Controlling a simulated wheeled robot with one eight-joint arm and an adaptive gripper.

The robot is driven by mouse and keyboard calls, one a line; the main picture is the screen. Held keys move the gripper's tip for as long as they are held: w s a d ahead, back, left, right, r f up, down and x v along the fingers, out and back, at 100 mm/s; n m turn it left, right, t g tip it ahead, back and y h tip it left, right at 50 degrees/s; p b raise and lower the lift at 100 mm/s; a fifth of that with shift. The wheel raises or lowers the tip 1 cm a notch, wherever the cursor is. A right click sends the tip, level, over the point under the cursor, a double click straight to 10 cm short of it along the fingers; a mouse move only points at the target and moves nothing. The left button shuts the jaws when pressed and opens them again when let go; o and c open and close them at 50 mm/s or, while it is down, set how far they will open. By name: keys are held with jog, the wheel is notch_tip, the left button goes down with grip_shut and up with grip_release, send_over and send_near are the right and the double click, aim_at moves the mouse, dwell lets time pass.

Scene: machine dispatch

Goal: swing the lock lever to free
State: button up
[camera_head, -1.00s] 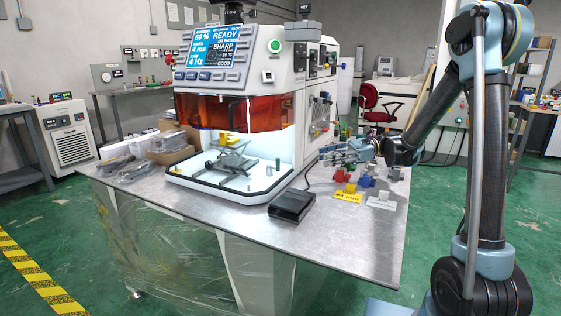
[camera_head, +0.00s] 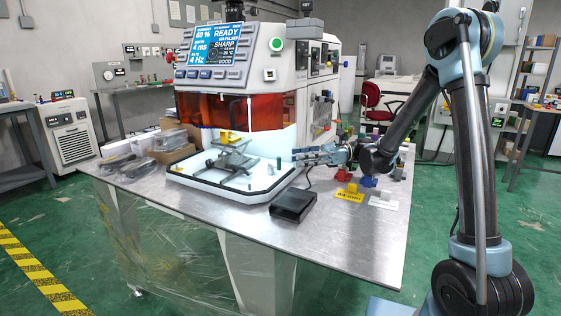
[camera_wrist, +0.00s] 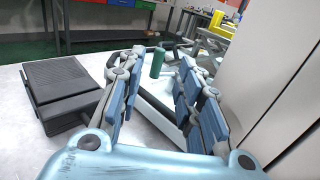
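The machine (camera_head: 285,75) stands on the metal table, with several knobs and small handles on its right side panel (camera_head: 322,110). I cannot tell which of these is the lock lever. My gripper (camera_head: 298,156) is beside the machine's front right corner, low over the table and pointing left. In the wrist view my gripper (camera_wrist: 150,75) has its two blue-padded fingers spread apart with nothing held between them. A small green cylinder (camera_wrist: 157,62) stands beyond the fingertips, by the machine's open front bay. No lever shows clearly in the wrist view.
A black box (camera_head: 293,204) lies on the table in front of the machine; it also shows left of my fingers in the wrist view (camera_wrist: 65,85). Yellow (camera_head: 349,194) and white (camera_head: 383,201) tags lie at the right. The machine's pale wall (camera_wrist: 255,75) is close on the right.

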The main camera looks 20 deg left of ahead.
aim_at(279, 159)
jog(key=x, duration=0.8)
jog(key=shift+a, duration=0.1)
grip_shut()
